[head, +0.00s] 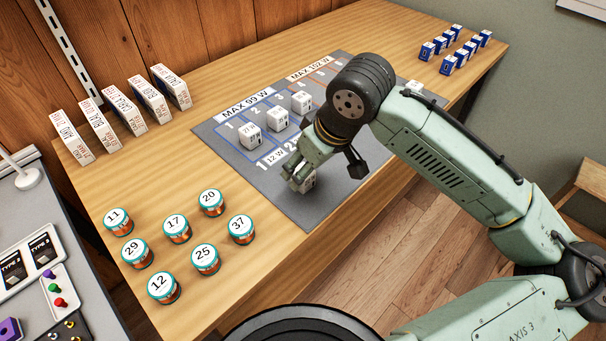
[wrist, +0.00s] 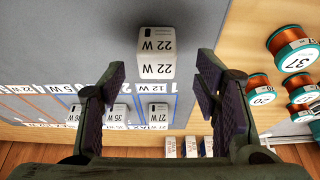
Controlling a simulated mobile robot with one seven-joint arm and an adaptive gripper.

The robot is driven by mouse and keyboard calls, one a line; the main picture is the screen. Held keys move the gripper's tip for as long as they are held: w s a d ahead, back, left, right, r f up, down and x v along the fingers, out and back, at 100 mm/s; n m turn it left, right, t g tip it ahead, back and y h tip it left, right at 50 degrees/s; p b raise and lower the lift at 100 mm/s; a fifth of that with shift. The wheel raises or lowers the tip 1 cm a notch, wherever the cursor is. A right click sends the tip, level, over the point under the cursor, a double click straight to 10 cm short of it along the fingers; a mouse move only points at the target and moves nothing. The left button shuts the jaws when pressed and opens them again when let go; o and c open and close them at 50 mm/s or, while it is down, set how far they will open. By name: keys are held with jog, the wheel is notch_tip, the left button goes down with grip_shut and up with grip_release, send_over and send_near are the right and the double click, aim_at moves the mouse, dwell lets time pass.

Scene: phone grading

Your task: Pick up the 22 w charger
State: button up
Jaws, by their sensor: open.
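The 22 W charger (wrist: 156,50) is a white block labelled "22 W", standing on the grey mat (wrist: 60,40) in the wrist view. In the head view only a small part of the charger (head: 308,184) shows, behind and under my gripper (head: 299,180). In the wrist view my gripper (wrist: 160,75) is open, with one dark-padded finger on each side of the charger's line and nothing held between them. The charger sits beyond the fingertips in that view; I cannot tell the exact gap.
Other white chargers (head: 250,134) stand in a row on the marked mat (head: 215,127). Several numbered copper coils (head: 177,228) stand at the front left, upright boxes (head: 124,109) at the back left, and blue boxes (head: 450,64) at the far right. Bare table lies between mat and coils.

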jog(key=shift+x, duration=1.85)
jog(key=shift+w, duration=0.15)
jog(key=shift+c, duration=0.6)
jog(key=shift+r, duration=0.1)
jog(key=c, duration=1.1)
jog(key=shift+c, duration=0.2)
